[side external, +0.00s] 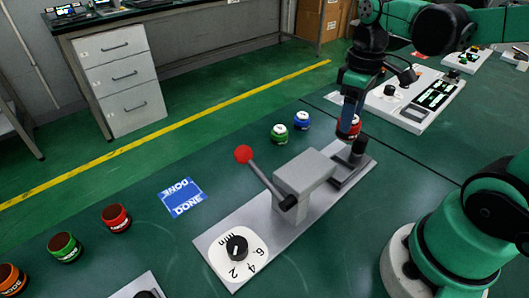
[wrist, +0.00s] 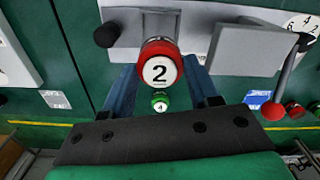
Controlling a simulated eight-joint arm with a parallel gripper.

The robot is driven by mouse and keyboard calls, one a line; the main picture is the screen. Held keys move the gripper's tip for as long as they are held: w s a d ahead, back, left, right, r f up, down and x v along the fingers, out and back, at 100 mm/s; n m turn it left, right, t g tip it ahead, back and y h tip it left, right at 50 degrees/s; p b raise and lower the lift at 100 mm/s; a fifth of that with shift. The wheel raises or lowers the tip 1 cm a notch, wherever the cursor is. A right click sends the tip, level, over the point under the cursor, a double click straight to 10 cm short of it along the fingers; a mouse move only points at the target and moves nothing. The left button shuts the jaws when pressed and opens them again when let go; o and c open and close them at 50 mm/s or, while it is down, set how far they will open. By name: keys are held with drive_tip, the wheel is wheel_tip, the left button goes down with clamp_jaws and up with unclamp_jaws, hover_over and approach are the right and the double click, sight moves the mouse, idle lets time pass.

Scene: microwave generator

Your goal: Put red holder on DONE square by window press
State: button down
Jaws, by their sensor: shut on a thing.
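My gripper (side external: 348,112) points down and is shut on a red holder (side external: 348,127), held above the far end of the grey press (side external: 305,172). In the wrist view the red holder (wrist: 160,66) sits between the fingers, its white top marked 2 facing the camera. The blue DONE square (side external: 182,197) lies bare on the green table, left of the press; it also shows in the wrist view (wrist: 257,98). The press has a lever with a red knob (side external: 243,154) and a dial (side external: 237,248). Whether the holder touches the press is unclear.
A green holder (side external: 279,133) and a blue holder (side external: 302,119) stand behind the press. Another red holder (side external: 116,217), a green one (side external: 64,246) and an orange one (side external: 11,279) stand at the left. The lever leans toward the square. Table around the square is clear.

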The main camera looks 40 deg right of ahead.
wheel_tip(320, 180, up, 10)
drive_tip(key=w+a+f+n, duration=0.2)
drive_tip(key=w+a+n, duration=0.1)
drive_tip(key=w+a, duration=0.55)
drive_tip(key=w+a+f+n, duration=0.35)
drive_tip(key=a+f, duration=0.25)
drive_tip(key=a, duration=0.3)
drive_tip(key=w+a+f+n, duration=0.2)
drive_tip(key=w+a+f, duration=0.3)
drive_tip(key=a, duration=0.4)
drive_tip(key=f, duration=0.8)
drive_tip(key=shift+a, duration=0.2)
drive_tip(key=shift+f, duration=0.1)
drive_tip(key=shift+c, duration=1.1)
unclamp_jaws()
